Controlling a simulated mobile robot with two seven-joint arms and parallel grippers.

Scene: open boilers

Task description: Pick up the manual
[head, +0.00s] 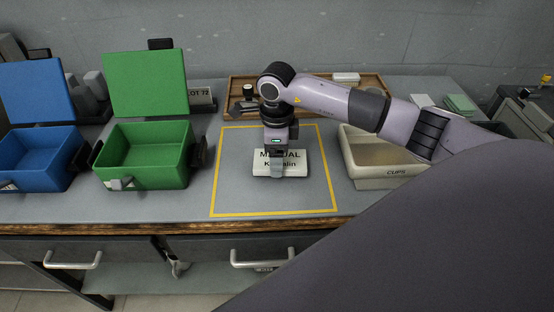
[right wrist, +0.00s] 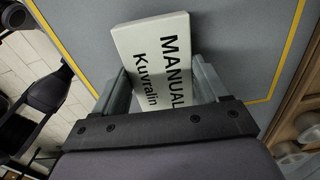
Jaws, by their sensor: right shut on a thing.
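The manual (head: 294,168) is a white block lettered "MANUAL Kuvralin". In the head view it is inside the yellow-outlined square on the counter, partly covered by my right gripper (head: 276,172). In the right wrist view the manual (right wrist: 156,60) sits between the two fingers of my right gripper (right wrist: 165,92), which is shut on it. I cannot tell whether the manual touches the counter or is slightly above it. My left gripper is not in view.
An open green box (head: 148,184) and an open blue box (head: 38,182) stand at the left. A cream bin labelled "CUPS" (head: 400,183) is at the right. A wooden tray (head: 375,84) lies behind. The yellow-outlined square (head: 236,198) is otherwise clear.

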